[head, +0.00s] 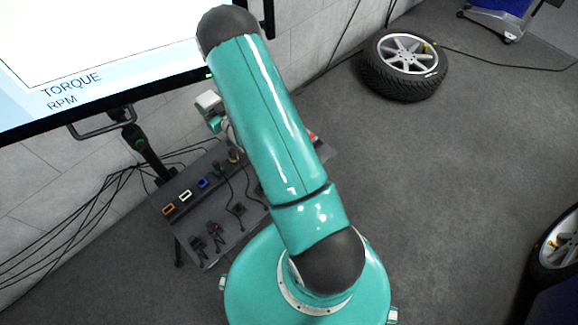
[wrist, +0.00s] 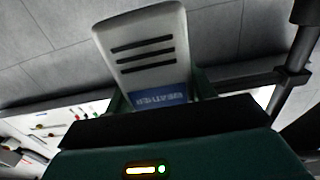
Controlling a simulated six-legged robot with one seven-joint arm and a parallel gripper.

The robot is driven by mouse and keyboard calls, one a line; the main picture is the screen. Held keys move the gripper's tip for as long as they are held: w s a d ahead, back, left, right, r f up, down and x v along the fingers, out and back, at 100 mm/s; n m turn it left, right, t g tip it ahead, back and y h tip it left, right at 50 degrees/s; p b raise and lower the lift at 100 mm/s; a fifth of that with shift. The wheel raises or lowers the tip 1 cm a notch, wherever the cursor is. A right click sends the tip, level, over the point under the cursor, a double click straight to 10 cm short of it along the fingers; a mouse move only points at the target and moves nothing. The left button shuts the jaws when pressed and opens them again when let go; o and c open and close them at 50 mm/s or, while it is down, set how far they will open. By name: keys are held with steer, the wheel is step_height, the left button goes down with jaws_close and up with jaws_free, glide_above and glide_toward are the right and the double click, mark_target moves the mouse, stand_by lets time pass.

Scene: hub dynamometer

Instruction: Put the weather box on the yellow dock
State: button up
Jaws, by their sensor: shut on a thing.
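The weather box (wrist: 145,45) is a pale grey case with three dark slots and a blue label, and it fills the upper middle of the wrist view. My gripper (wrist: 158,98) is shut on its lower end, with a green finger showing on each side. In the head view the box (head: 207,99) appears as a small pale block left of my arm, over the bench's back edge. The yellow dock (head: 234,158) seems to be the small yellow-orange piece at the right end of the coloured row, close beside my arm.
The dark bench (head: 188,222) carries orange (head: 168,209), white (head: 185,195) and blue (head: 202,184) docks, with black cables and connectors in front. A large screen (head: 100,60) overhangs at upper left. A wheel (head: 402,66) lies on open floor to the right.

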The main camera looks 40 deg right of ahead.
steer(key=s+d+f, duration=0.3)
steer(key=s+d, duration=0.3)
steer(key=d, duration=0.3)
steer(key=s+d+f, duration=0.3)
steer(key=s+d, duration=0.3)
steer(key=d, duration=0.4)
steer(key=s+d+f, duration=0.4)
steer(key=s+d, duration=0.3)
steer(key=d, duration=0.2)
steer(key=shift+s+a+f, duration=0.5)
steer(key=shift+a+f, duration=1.65)
steer(key=shift+a, duration=0.05)
steer(key=shift+s+a+f, duration=0.45)
steer(key=shift+a+f, duration=1.65)
steer(key=shift+a, duration=0.1)
steer(key=shift+s+a+f, duration=0.5)
steer(key=shift+a+f, duration=1.65)
steer(key=shift+a, duration=0.05)
steer(key=shift+f, duration=0.1)
steer(key=o, duration=1.2)
